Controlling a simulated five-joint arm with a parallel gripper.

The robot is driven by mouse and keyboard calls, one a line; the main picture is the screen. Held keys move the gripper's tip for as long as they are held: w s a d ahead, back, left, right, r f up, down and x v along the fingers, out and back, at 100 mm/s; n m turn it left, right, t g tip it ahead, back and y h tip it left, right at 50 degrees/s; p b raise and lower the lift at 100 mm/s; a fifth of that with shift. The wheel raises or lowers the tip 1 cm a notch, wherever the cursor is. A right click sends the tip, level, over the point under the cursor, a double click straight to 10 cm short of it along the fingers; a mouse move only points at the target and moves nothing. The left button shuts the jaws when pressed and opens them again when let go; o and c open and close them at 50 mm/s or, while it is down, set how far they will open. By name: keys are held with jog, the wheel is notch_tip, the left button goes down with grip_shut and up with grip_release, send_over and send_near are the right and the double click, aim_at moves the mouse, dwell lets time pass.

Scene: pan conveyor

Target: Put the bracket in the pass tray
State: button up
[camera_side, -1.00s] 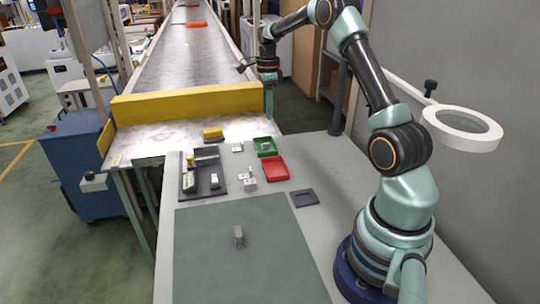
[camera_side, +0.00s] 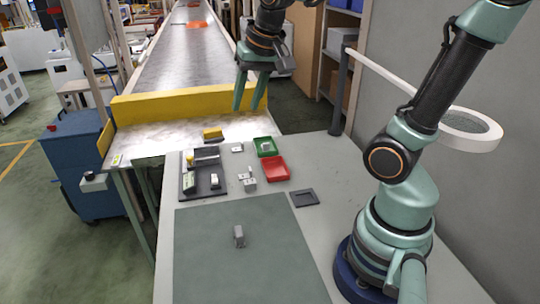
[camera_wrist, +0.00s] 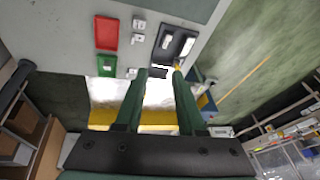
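The green tray (camera_side: 257,152), likely the pass tray, stands on the bench behind the red tray (camera_side: 285,170); it has a small pale part in it. A grey upright part (camera_side: 239,236), possibly the bracket, stands on the green mat. Small metal blocks (camera_side: 249,185) stand left of the red tray; I cannot tell surely which piece is the bracket. My gripper (camera_side: 247,106) is open and empty, fingers down, high near the yellow conveyor end. In the wrist view my gripper (camera_wrist: 161,73) is open, with the green tray (camera_wrist: 106,65) and red tray (camera_wrist: 106,33) beyond it.
A yellow barrier (camera_side: 185,102) crosses the conveyor's end. A ring magnifier (camera_side: 470,130) reaches over the right side. The mat (camera_side: 240,275) is mostly clear.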

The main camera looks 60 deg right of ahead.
jog(key=s+a+f+n+t, duration=0.1)
jog(key=s+a+f+n, duration=0.1)
jog(key=s+a+n, duration=0.3)
jog(key=shift+s+n+y, duration=0.3)
jog(key=shift+n, duration=0.6)
jog(key=shift+r, duration=0.1)
dwell(0.3)
